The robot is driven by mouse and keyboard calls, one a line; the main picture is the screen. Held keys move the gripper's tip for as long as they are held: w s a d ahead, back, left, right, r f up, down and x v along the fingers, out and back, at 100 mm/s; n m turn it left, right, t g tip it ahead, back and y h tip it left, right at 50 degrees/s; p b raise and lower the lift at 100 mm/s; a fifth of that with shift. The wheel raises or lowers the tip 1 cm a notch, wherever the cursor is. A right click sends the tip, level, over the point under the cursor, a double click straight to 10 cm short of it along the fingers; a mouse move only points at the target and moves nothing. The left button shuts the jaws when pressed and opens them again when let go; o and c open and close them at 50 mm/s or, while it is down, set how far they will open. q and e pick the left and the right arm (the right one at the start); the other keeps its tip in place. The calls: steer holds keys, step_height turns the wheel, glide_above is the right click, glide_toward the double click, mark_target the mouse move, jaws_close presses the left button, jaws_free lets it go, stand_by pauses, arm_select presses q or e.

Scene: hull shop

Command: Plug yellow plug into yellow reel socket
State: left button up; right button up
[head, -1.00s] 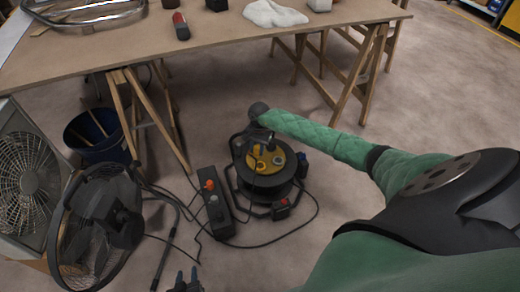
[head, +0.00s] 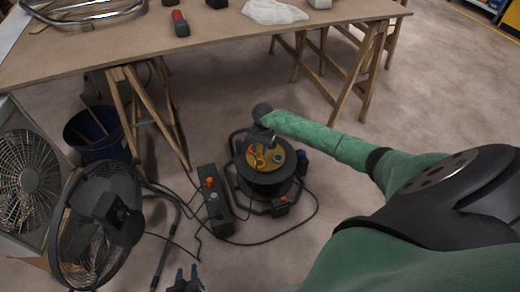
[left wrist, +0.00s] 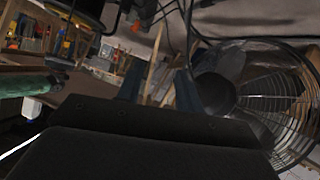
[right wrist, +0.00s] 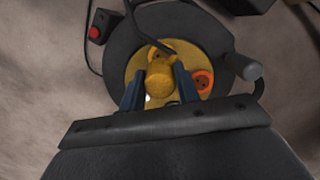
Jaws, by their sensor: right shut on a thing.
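The yellow plug (right wrist: 160,75) is between the fingers of my right gripper (right wrist: 158,88), which is shut on it. In the right wrist view the plug is over the yellow face of the cable reel (right wrist: 216,38). I cannot tell whether its tip touches a socket; the face beneath it is hidden. An orange-red socket (right wrist: 203,80) shows to the right of the plug. In the head view the reel (head: 267,183) stands on the floor, with my right gripper (head: 263,138) above its face. My left gripper (head: 185,280) is low at the bottom edge, empty, its fingers apart.
A black power box (head: 215,200) with an orange knob stands left of the reel, with cables around it. A black fan (head: 100,225), a box fan (head: 28,175) and a blue bucket (head: 98,135) are further left. A workbench (head: 215,40) on trestles is behind.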

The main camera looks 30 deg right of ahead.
mark_target(260, 156)
steer(key=shift+f, duration=0.45)
steer(key=shift+f+b, duration=0.25)
steer(key=shift+b, duration=0.1)
steer(key=shift+f, duration=0.55)
steer(key=shift+f+b, duration=0.45)
steer(key=shift+b, duration=0.05)
steer(key=shift+f, duration=0.5)
steer(key=shift+f+b, duration=0.25)
steer(key=shift+b, duration=0.1)
steer(key=shift+f, duration=0.2)
arm_select(q)
steer(key=w+r+t, duration=0.2)
steer(key=r+t, duration=0.1)
steer(key=r, duration=0.6)
steer(key=w+r+t+h, duration=0.1)
steer(key=r+t, duration=0.3)
steer(key=r, duration=0.6)
steer(key=w+r+t+h, duration=0.1)
steer(key=w+r+t, duration=0.2)
steer(key=r, duration=0.7)
steer(key=shift+w, duration=0.45)
steer(key=shift+f, duration=0.3)
